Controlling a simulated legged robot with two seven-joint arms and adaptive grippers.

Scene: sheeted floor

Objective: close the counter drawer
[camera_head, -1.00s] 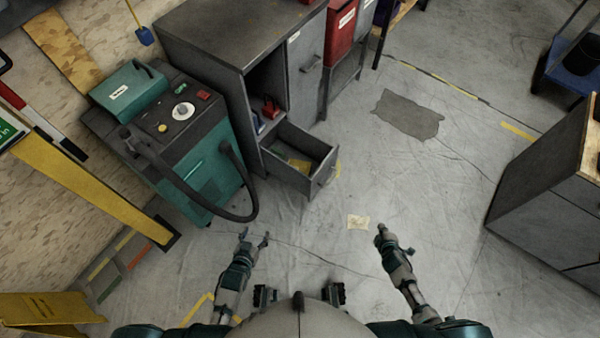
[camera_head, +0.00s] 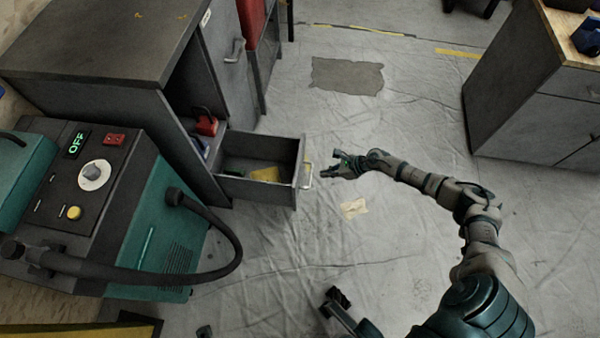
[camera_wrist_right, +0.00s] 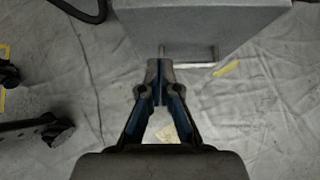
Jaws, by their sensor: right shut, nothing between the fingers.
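The grey counter (camera_head: 95,45) stands at the upper left in the head view. Its drawer (camera_head: 232,187) is pulled out, with a yellow item and a green item inside. The drawer's metal handle (camera_head: 308,176) is on its front. My right gripper (camera_head: 325,173) is shut and empty just to the right of the handle, pointing at the drawer front. In the wrist view, the drawer front (camera_wrist_right: 205,25) and handle (camera_wrist_right: 203,62) lie just ahead of the shut fingertips (camera_wrist_right: 160,68); I cannot tell if they touch.
A teal machine (camera_head: 150,235) with a black hose (camera_head: 225,262) stands left of the drawer. A second grey cabinet (camera_head: 525,85) is at the upper right. A paper scrap (camera_head: 354,208) lies on the floor.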

